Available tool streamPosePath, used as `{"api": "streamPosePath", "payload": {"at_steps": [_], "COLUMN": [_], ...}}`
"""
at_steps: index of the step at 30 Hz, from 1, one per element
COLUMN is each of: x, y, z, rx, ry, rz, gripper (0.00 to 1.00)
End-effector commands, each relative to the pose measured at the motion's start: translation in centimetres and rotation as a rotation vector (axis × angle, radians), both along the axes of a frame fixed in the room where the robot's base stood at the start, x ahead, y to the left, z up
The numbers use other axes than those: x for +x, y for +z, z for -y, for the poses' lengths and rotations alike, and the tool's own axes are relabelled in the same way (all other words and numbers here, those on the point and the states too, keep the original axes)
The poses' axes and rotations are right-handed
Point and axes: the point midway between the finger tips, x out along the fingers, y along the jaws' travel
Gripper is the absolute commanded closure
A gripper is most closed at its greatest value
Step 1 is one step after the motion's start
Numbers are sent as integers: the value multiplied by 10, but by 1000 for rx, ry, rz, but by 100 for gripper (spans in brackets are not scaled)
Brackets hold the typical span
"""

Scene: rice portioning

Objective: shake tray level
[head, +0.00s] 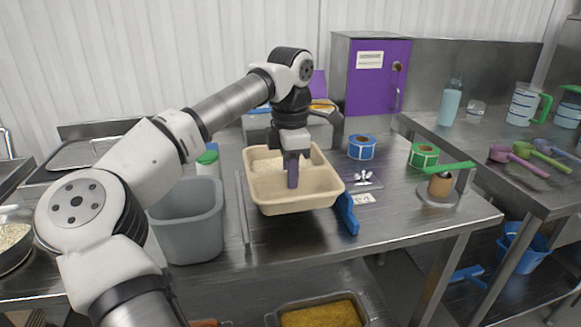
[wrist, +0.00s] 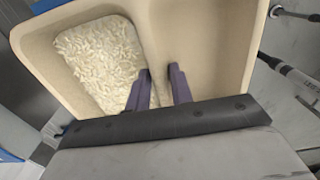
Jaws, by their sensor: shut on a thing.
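The beige tray (head: 300,203) is at the middle of the steel table in the head view. The wrist view shows its two compartments, with a bare right one (wrist: 207,45). White rice (wrist: 103,60) lies in the left compartment; it also shows at the tray's far left in the head view (head: 266,163). My gripper (head: 292,181) reaches down into the tray from above. In the wrist view its purple fingers (wrist: 160,78) sit either side of the divider, shut on it. I cannot tell whether the tray touches the table.
A grey bin (head: 190,225) stands left of the tray. A purple-doored cabinet (head: 377,78) stands behind.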

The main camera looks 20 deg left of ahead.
Motion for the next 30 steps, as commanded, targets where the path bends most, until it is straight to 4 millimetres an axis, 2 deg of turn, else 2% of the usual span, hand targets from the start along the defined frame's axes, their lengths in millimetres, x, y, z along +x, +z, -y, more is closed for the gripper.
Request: {"api": "streamPosePath", "payload": {"at_steps": [3,12,18,26,30], "x": [0,1,12,-11,-5], "y": [-6,-5,-3,-8,-1], "z": [0,0,-8,7,4], "rx": [0,0,-2,2,-2], "ry": [0,0,0,-1,1], "rz": [0,1,1,2,1], "gripper": [100,100,100,100,100]}}
